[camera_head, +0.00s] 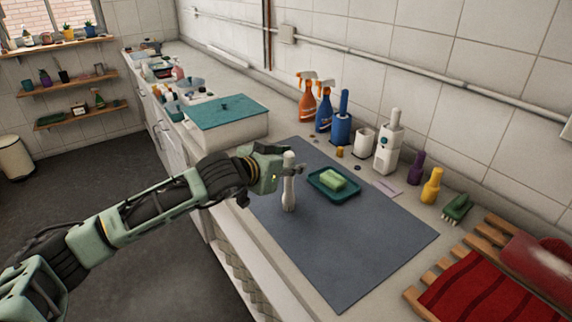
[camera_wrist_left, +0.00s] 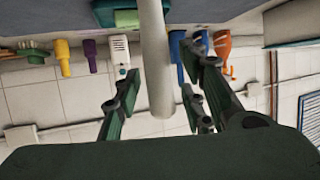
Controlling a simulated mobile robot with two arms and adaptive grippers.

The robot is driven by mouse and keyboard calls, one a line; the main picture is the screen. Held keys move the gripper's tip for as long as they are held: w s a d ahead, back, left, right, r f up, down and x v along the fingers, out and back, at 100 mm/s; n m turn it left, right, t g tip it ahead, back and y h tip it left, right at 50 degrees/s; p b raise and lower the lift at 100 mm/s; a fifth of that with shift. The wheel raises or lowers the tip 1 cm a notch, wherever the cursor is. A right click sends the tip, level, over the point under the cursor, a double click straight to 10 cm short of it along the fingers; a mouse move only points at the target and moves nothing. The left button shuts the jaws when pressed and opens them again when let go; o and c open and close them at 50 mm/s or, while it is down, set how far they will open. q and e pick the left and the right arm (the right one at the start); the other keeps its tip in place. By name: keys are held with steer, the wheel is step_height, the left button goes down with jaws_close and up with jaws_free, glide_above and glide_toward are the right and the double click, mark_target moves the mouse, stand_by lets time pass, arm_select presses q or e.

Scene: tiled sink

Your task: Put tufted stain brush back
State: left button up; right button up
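A white brush (camera_head: 289,185), likely the tufted stain brush, stands upright on the grey-blue mat (camera_head: 370,240). Its lower end looks wider than its handle, and bristles cannot be made out. My left gripper (camera_head: 284,170) is at its upper part, coming from the left. In the left wrist view the white handle (camera_wrist_left: 158,65) runs between the fingers of my left gripper (camera_wrist_left: 160,88), with gaps visible on both sides, so the fingers are open. A white cup (camera_head: 363,141) stands behind the mat, between a blue holder and a white dispenser. My right gripper is not in view.
A green tray (camera_head: 320,190) with a green and yellow sponge (camera_head: 333,180) lies right of the brush. Spray bottles (camera_head: 307,100), a blue holder (camera_head: 341,125) and a white dispenser (camera_head: 387,150) line the wall. A teal-lidded box (camera_head: 235,128) is behind left. The mat's front is clear.

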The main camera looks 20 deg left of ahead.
arm_select(q)
steer(key=shift+r, duration=0.2)
steer(key=b+v, duration=0.2)
steer(key=v, duration=1)
steer(key=shift+b, duration=0.4)
